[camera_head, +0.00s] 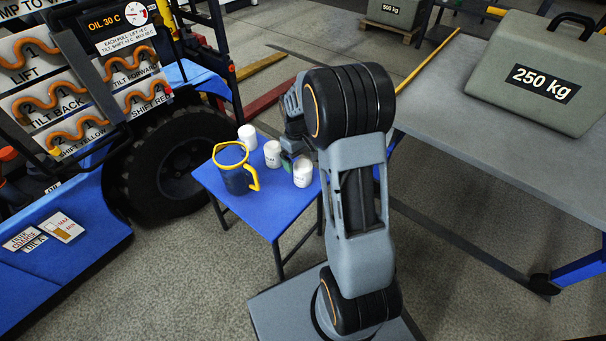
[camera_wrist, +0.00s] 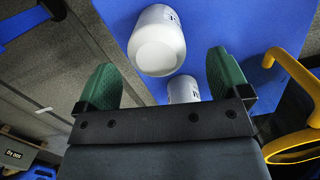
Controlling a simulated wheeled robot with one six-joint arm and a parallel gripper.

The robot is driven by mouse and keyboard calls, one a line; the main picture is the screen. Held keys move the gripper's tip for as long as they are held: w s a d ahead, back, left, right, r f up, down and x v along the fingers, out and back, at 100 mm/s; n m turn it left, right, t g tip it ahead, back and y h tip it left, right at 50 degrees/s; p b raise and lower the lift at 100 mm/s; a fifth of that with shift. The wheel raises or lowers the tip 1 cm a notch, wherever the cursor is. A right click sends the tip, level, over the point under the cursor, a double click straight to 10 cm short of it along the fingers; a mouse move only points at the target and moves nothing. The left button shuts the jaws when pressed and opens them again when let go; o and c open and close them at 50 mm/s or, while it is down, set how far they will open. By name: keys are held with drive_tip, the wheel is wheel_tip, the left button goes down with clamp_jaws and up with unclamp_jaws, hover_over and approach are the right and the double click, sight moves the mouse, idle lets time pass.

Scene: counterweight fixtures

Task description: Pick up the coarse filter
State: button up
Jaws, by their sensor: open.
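Three white cylindrical canisters stand on a small blue table in the head view: one at the back (camera_head: 247,138), one in the middle (camera_head: 272,154) and one at the front right (camera_head: 303,173). Their labels are too small to read, so I cannot tell which is the coarse filter. My gripper (camera_head: 289,163) is low over the table near the middle and front canisters, partly hidden by my arm. In the wrist view, my gripper (camera_wrist: 161,62) has its green fingers spread wide. A white canister (camera_wrist: 157,45) shows between and beyond them. Another canister (camera_wrist: 183,89) is partly hidden by the gripper body.
A blue jug with yellow rim and handle (camera_head: 236,178) stands left of the canisters; its yellow handle (camera_wrist: 292,75) also shows in the wrist view. The blue table (camera_head: 265,220) is bare at its front. A grey bench (camera_head: 470,125) with a 250 kg weight (camera_head: 540,80) stands right.

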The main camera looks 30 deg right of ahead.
drive_tip(key=shift+s+d+f+b, duration=0.15)
drive_tip(key=shift+f+b, duration=0.4)
drive_tip(key=shift+f, duration=0.35)
drive_tip(key=shift+s+f+b, duration=0.1)
drive_tip(key=shift+f+b, duration=0.4)
drive_tip(key=shift+f, duration=0.35)
drive_tip(key=shift+s+d+f+b, duration=0.15)
drive_tip(key=shift+f+b, duration=0.4)
drive_tip(key=shift+f, duration=0.35)
drive_tip(key=shift+r, duration=0.1)
drive_tip(key=c, duration=1.2)
